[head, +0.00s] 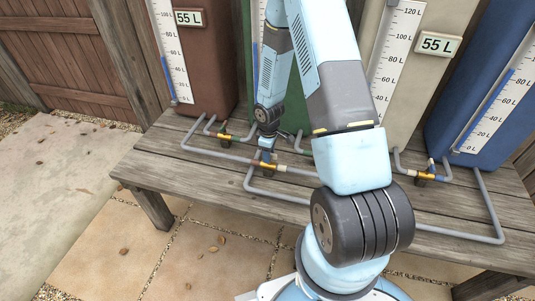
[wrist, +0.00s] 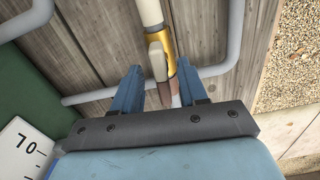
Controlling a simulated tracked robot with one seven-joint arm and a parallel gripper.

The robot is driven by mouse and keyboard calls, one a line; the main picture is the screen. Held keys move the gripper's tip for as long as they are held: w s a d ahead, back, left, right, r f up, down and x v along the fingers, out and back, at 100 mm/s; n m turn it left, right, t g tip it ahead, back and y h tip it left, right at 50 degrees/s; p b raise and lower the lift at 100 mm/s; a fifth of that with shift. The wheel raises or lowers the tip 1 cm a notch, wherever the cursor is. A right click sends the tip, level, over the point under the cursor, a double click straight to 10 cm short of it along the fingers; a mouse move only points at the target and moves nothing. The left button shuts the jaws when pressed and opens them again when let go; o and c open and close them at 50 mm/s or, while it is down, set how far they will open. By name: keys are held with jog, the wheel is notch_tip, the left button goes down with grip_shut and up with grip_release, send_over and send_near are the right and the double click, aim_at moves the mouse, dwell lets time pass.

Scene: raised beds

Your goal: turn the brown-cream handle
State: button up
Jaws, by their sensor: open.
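The brown-cream handle (wrist: 158,62) shows in the wrist view as a dull grey-brown lever. It sits at a brass valve (wrist: 165,38), with a cream pipe end above and a brownish end below. My gripper (wrist: 160,66) is open, with one blue finger on each side of the handle. I see no clear contact between fingers and handle. In the head view my gripper (head: 266,157) points down at the middle brass valve (head: 268,165), and the handle there is hidden behind it.
Two other brass valves, a left one (head: 224,136) and a right one (head: 428,176), sit on grey pipes over the wooden bench (head: 160,165). Brown (head: 210,65), green, cream (head: 425,75) and blue (head: 490,100) tanks with gauges stand behind.

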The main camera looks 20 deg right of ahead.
grip_shut()
jog(key=shift+a, duration=0.15)
dwell(0.4)
